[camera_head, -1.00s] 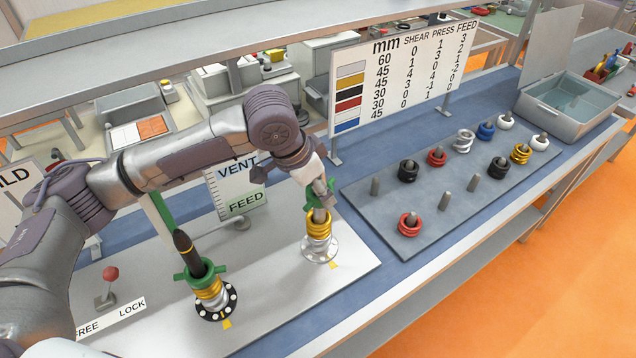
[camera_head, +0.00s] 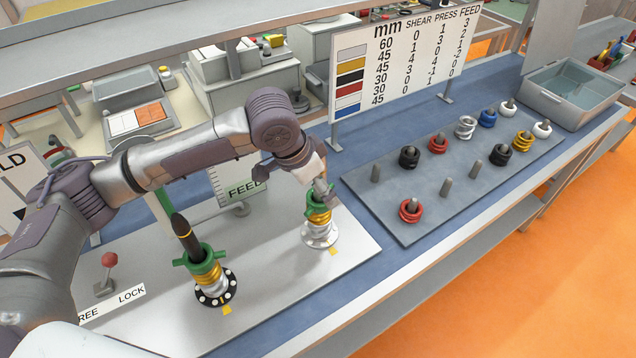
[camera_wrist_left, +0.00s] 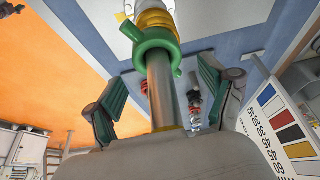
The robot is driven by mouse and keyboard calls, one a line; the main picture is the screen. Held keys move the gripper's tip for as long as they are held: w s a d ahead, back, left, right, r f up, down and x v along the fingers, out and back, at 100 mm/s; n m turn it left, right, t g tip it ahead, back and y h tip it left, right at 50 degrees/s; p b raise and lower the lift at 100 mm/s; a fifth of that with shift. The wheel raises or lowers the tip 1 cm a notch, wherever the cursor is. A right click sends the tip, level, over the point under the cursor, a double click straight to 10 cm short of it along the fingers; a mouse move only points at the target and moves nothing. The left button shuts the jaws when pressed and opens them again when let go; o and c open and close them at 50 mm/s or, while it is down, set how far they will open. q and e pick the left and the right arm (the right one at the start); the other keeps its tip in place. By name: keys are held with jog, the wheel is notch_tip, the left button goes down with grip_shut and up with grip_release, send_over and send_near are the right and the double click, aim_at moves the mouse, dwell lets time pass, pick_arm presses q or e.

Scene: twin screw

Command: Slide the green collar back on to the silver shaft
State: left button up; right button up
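The silver shaft shows between my fingers in the left wrist view (camera_wrist_left: 160,92). The green collar (camera_head: 317,213) is around this shaft, up against the gold rings (camera_head: 319,224); it also shows in the left wrist view (camera_wrist_left: 150,42) with its side lug. My left gripper (camera_head: 320,186) is over the shaft's upper end, above the collar. In the left wrist view its two fingers (camera_wrist_left: 163,98) stand apart on either side of the shaft, clear of the collar. My right gripper is not in view.
A dark-tipped shaft (camera_head: 183,232) with another green collar (camera_head: 203,256) stands to the left on a black base. A red-knobbed lever (camera_head: 108,262) is farther left. A peg board (camera_head: 400,222) with coloured rings lies right, below a number board (camera_head: 400,75).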

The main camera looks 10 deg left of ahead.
pick_arm(q)
jog(key=v, duration=1.2)
